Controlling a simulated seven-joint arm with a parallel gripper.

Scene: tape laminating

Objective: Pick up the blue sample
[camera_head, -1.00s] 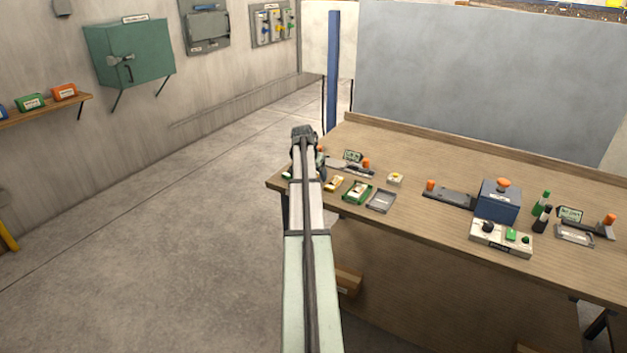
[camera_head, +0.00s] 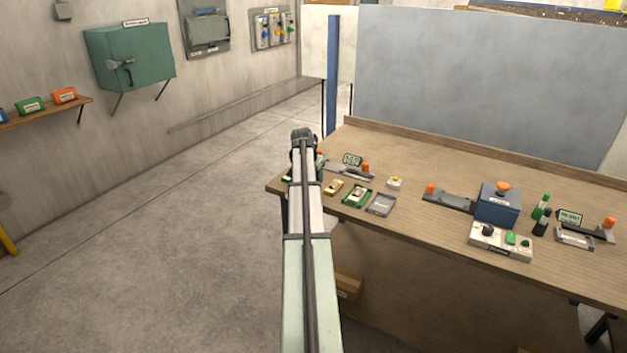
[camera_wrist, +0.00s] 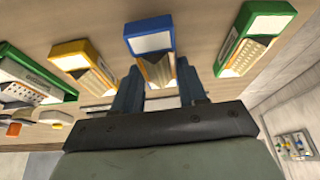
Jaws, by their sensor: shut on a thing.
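The blue sample (camera_wrist: 150,25) is a small block with a blue frame and a white label. It shows at the top middle of the wrist view. My gripper (camera_wrist: 158,74) has its two fingers on either side of the sample's near part and is shut on it. I cannot tell whether the sample is clear of the wooden table. In the head view my gripper (camera_head: 302,140) is at the table's left end, and my own arm hides its fingers and the blue sample.
A yellow sample (camera_head: 333,187) and a green sample (camera_head: 357,197) lie right of my arm, then a grey tray (camera_head: 381,205). A blue machine (camera_head: 497,205) and a control box (camera_head: 500,243) stand farther right. In the wrist view a green-framed block (camera_wrist: 262,22) is close right.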

